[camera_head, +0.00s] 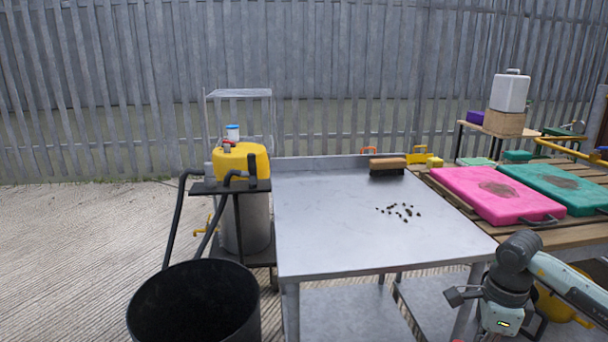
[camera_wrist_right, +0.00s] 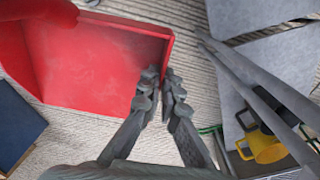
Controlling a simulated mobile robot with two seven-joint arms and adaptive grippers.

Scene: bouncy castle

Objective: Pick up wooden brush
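The wooden brush (camera_head: 387,165) has a tan wooden back over dark bristles. It lies at the far right corner of the metal table (camera_head: 330,215) in the head view. My right arm comes in at the lower right of that view, low beside the table's front corner and far from the brush. The brush is not in the wrist view. My left gripper is not in view.
Dark crumbs (camera_head: 400,211) lie on the otherwise bare table. Pink (camera_head: 495,194) and teal (camera_head: 560,187) slabs lie on a wooden bench to the right. A black bin (camera_head: 197,305) and a yellow-topped tank (camera_head: 240,162) stand left. A red object (camera_wrist_right: 95,55) shows in the wrist view.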

